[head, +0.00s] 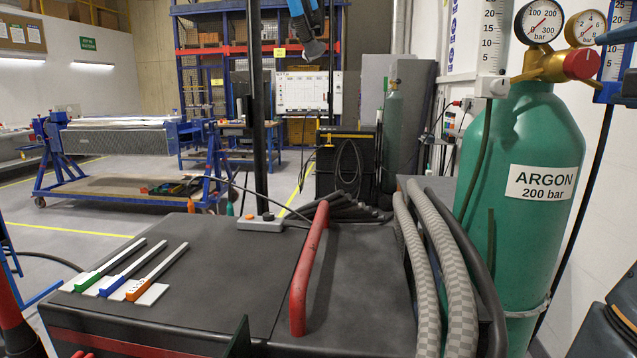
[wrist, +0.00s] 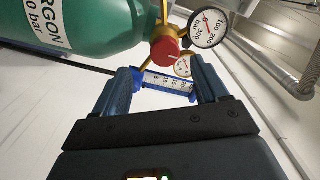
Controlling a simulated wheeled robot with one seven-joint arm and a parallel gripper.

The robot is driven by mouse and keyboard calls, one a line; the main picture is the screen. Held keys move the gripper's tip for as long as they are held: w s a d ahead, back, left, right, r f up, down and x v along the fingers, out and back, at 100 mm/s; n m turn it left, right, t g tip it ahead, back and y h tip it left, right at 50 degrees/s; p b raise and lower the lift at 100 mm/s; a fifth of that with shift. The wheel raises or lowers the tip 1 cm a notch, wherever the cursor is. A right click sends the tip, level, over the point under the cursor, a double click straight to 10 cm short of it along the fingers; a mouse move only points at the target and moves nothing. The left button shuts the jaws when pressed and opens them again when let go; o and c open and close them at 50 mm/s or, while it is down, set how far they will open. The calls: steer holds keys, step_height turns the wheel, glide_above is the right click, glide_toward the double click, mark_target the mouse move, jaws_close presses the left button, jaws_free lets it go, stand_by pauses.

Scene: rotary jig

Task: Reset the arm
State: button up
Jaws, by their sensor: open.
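My gripper (wrist: 165,72) is open, with its two blue-grey fingers spread in the wrist view. A blue-framed flow tube with a white scale (wrist: 168,83) shows in the gap between the fingers. I cannot tell whether the fingers touch it. In the head view the blue-framed scale (head: 613,66) is at the upper right edge, partly cut off. The green argon cylinder (head: 530,240) stands to its left, with a red regulator knob (head: 582,64) and a round pressure gauge (head: 540,21) on top. The cylinder (wrist: 90,30) also fills the upper left of the wrist view.
Ribbed grey hoses (head: 455,270) run beside the cylinder. A black welding cart top (head: 200,270) with a red handle (head: 308,265) and three colour-ended rods (head: 145,275) is in front. A white wall (head: 610,200) is close on the right.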

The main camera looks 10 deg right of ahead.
steer(key=s+a+f+n, duration=0.2)
steer(key=a+f+n, duration=0.1)
steer(key=f, duration=0.8)
steer(key=s+a+f+n+g+y, duration=0.1)
steer(key=s+a+f+n, duration=0.25)
steer(key=f, duration=0.85)
steer(key=s+a+f+n, duration=0.15)
steer(key=a+f, duration=0.25)
steer(key=f, duration=0.7)
steer(key=s+a+f+n+y, duration=0.1)
steer(key=s+a+f+n, duration=0.15)
steer(key=s+f, duration=0.35)
steer(key=s+a+f+n+y, duration=0.1)
steer(key=s+a+f+n, duration=0.2)
steer(key=s, duration=0.5)
steer(key=s+a+n+y, duration=0.1)
steer(key=s+a, duration=0.2)
steer(key=s, duration=0.5)
steer(key=s+a+n+g+y, duration=0.1)
steer(key=s+a, duration=0.2)
steer(key=s, duration=0.5)
steer(key=shift+a+g, duration=0.25)
steer(key=shift+g, duration=0.05)
steer(key=shift+s, duration=0.1)
steer(key=shift+c, duration=0.3)
